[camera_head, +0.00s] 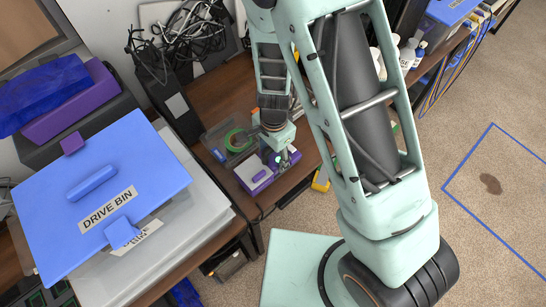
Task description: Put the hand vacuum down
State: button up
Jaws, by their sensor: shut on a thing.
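My gripper (281,157) is small in the picture and points down over the wooden desk (214,90), just above or at the right end of a purple-and-white tray (256,178). It is shut on a small dark, purple and white thing, which I take to be the hand vacuum (293,156). My wrist and fingers hide much of it. I cannot tell whether it touches the tray or desk.
A clear tray with a green ring (236,139) lies to the left of my gripper. A blue-lidded "DRIVE BIN" (85,205) stands at left. Tangled black cables (185,35) lie behind. A yellow thing (321,180) is at the desk's front edge. Blue tape (468,157) marks open floor at right.

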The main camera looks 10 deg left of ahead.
jog(key=shift+f, duration=0.9)
jog(key=shift+f, duration=0.2)
jog(key=o, duration=1.3)
notch_tip(320, 180, up, 12)
jog(key=shift+d+p, duration=0.1)
jog(key=shift+p, duration=0.75)
jog(key=shift+s+r, duration=0.1)
jog(key=shift+r, duration=0.1)
